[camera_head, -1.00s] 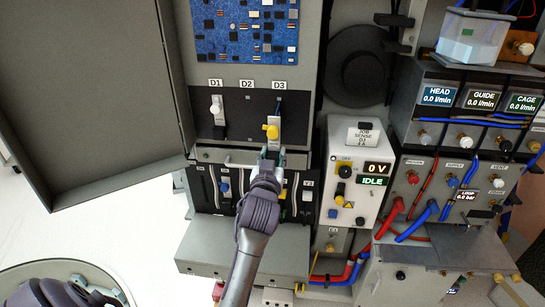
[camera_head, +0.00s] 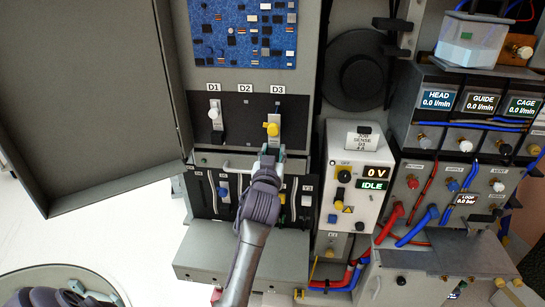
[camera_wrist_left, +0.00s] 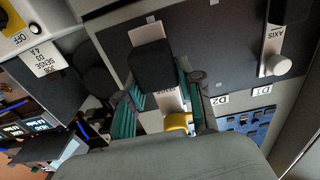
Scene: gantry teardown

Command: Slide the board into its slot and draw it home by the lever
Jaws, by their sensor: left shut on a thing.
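The board shows its pale front panel (camera_head: 276,108) at the slot marked D3, in the black panel. My left gripper (camera_head: 269,150) is just below the lever. In the wrist view its teal fingers lie on both sides of the board's dark front block (camera_wrist_left: 152,66) and are shut on it. The fingers hide the lower part of the board, and I cannot tell how deep it sits. My right gripper is not in view.
A board with a white knob (camera_head: 214,113) stands in D1; D2 (camera_head: 245,110) is blank. A grey ledge (camera_head: 245,253) juts out below. The power box (camera_head: 352,180), reading 0 V and IDLE, stands close on the right. An open door (camera_head: 85,100) fills the left.

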